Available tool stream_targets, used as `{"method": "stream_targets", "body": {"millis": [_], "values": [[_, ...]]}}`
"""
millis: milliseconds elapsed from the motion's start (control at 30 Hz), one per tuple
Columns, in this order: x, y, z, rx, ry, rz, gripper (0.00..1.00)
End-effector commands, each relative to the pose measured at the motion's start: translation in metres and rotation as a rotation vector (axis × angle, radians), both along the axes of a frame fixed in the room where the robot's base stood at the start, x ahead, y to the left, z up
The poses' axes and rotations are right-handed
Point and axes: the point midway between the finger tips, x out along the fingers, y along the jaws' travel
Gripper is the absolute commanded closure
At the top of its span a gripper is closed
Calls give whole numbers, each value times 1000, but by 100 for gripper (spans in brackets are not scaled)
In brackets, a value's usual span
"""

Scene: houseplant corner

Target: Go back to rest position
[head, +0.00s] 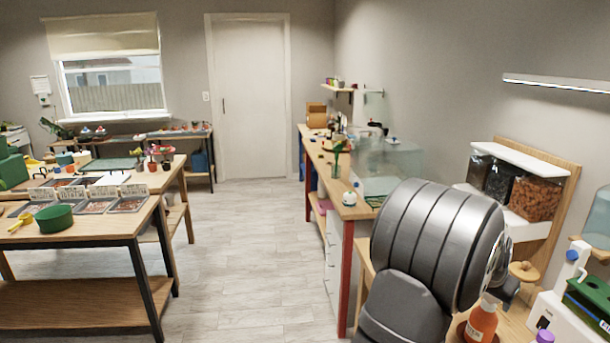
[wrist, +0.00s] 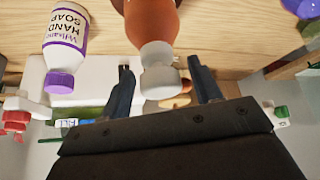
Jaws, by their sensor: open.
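My gripper (wrist: 162,88) shows in the wrist view with its two dark fingers spread apart. It is open. An orange bottle with a white cap (wrist: 152,25) shows between and beyond the fingers, and I cannot tell whether they touch it. In the head view, my grey arm fills the lower right and hides most of the gripper. The orange bottle (head: 481,322) stands on the wooden counter just right of the arm.
A hand soap bottle with a purple cap (wrist: 66,40) is left of the orange bottle in the wrist view. Dispensers with dark and orange contents (head: 535,198) stand behind my arm. A white device with a green part (head: 575,300) is at right. The floor (head: 250,250) is clear.

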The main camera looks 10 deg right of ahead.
Motion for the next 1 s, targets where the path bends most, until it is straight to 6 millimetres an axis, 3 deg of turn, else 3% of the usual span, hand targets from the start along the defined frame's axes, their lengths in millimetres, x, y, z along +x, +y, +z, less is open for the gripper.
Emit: {"method": "stream_targets", "body": {"millis": [133, 200, 433, 1000], "values": [[5, -10, -25, 2, 2, 0, 42], [6, -10, -4, -5, -4, 0, 42], [5, -10, 21, -2, -3, 0, 42], [5, -9, 19, 1, 0, 0, 42]]}}
